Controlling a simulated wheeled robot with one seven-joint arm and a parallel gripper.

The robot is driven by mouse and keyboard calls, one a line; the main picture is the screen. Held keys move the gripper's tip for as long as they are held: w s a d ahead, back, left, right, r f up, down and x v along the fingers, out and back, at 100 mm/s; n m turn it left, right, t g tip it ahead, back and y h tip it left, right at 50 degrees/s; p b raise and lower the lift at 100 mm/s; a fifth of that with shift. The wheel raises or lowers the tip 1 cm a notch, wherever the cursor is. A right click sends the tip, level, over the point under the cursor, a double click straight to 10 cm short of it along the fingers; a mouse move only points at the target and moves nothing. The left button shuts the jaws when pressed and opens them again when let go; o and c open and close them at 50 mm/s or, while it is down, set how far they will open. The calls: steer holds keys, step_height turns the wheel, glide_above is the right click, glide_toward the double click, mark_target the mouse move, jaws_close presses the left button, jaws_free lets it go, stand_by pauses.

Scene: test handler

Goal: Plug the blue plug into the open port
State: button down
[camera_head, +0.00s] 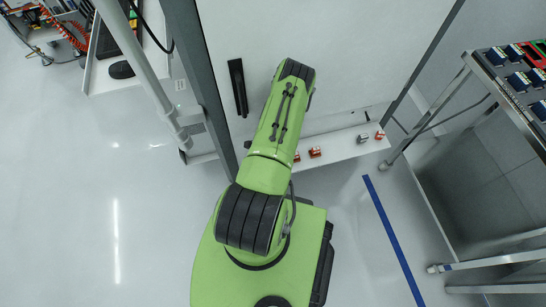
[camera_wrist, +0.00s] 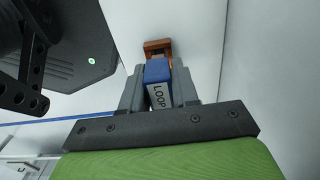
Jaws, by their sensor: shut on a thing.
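In the wrist view, the blue plug (camera_wrist: 157,72) with a white "LOOP" label sits between the grey fingers of my gripper (camera_wrist: 160,90), which is shut on it. A brown-orange bracket-like piece (camera_wrist: 157,45) shows just beyond the far end of the plug, against a white surface. I cannot tell whether the plug touches it, or whether it is part of the plug or of a port. In the head view, my gripper and the plug are hidden behind my green arm. I cannot make out an open port for sure.
A white ledge (camera_head: 342,148) holds small red pieces (camera_head: 315,152) and a grey one. A white panel with a black handle (camera_head: 238,87) stands behind my arm. A metal cart (camera_head: 467,160) with several blue plugs (camera_head: 518,81) is at right. The floor at left is clear.

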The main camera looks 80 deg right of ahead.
steer(key=shift+f+b, duration=0.6)
steer(key=shift+f, duration=0.2)
steer(key=c, duration=0.8)
jaws_free()
step_height(320, 180, up, 12)
steer(key=p, duration=0.4)
